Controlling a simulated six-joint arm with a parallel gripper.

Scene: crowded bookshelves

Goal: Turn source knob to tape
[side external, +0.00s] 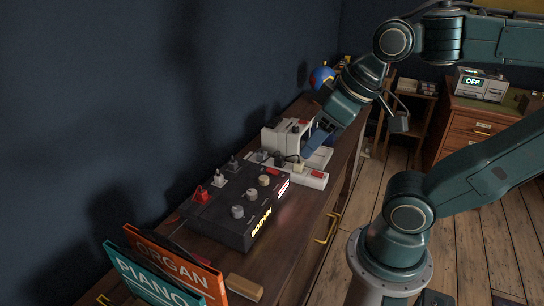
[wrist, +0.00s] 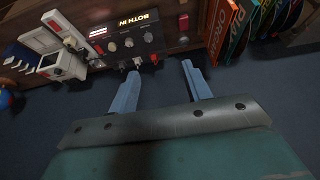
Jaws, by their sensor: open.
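A dark control box (side external: 222,226) stands on the wooden bench top, with a lit sign reading "BOTH IN" (side external: 261,222) on its front. Three round knobs sit on its top: a cream one (side external: 264,181), a middle one (side external: 250,194) and a grey one (side external: 237,211). Which is the source knob I cannot read. The box also shows in the wrist view (wrist: 122,32). My gripper (side external: 312,143) is above the bench, beyond the box by the white equipment. In the wrist view my gripper (wrist: 161,69) has its blue fingers apart, with nothing between them.
Red and grey plugs (side external: 201,193) rise at the box's wall side. A white power strip (side external: 312,177) and white device (side external: 282,135) stand beyond it. ORGAN (side external: 172,262) and PIANO (side external: 150,283) sleeves stand at the near end. A dark wall borders the bench.

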